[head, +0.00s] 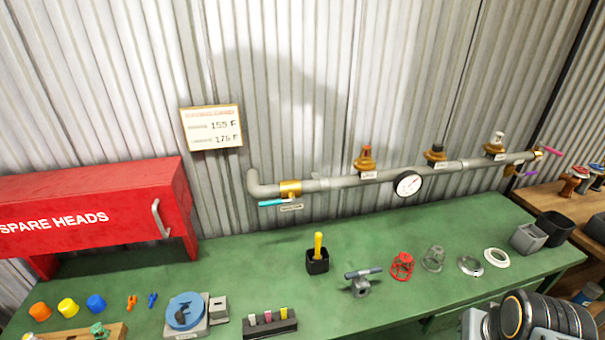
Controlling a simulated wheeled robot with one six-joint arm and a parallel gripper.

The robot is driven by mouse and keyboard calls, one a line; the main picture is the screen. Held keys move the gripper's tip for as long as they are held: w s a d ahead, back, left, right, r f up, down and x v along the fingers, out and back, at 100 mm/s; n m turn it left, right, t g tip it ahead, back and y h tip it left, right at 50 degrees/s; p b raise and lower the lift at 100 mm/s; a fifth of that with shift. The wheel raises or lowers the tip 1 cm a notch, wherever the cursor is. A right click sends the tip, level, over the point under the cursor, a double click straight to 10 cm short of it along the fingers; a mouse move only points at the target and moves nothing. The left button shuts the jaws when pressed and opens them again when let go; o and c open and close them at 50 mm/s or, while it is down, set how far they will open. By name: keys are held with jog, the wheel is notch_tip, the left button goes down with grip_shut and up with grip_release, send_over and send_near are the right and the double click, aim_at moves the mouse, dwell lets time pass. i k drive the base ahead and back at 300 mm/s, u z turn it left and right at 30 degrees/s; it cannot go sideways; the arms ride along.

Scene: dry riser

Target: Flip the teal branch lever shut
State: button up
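The teal lever (270,203) is on the brass valve (290,188) near the left end of the grey pipe (335,183). It points left from the valve, roughly level and in line with the pipe, just below the pipe's elbow. A small tag (291,208) hangs under the valve. Part of my arm shows at the bottom right corner, well away from the lever. My gripper's fingers are not in the picture.
A red cabinet (90,212) stands left of the lever. A black holder (317,262) with a yellow-handled tool (318,244) stands below and right of it. The green bench (250,262) is clear just under the valve. A gauge (408,185) sits farther right on the pipe.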

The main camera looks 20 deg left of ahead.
aim_at(292, 199)
jog(key=i, duration=0.35)
jog(key=u, duration=1.7)
jog(key=k, duration=1.35)
jog(key=u, duration=0.3)
jog(key=i, duration=0.35)
jog(key=u, duration=1.35)
jog(key=i, duration=1.4)
jog(key=z, duration=0.85)
jog(key=i, duration=0.55)
jog(key=z, duration=0.55)
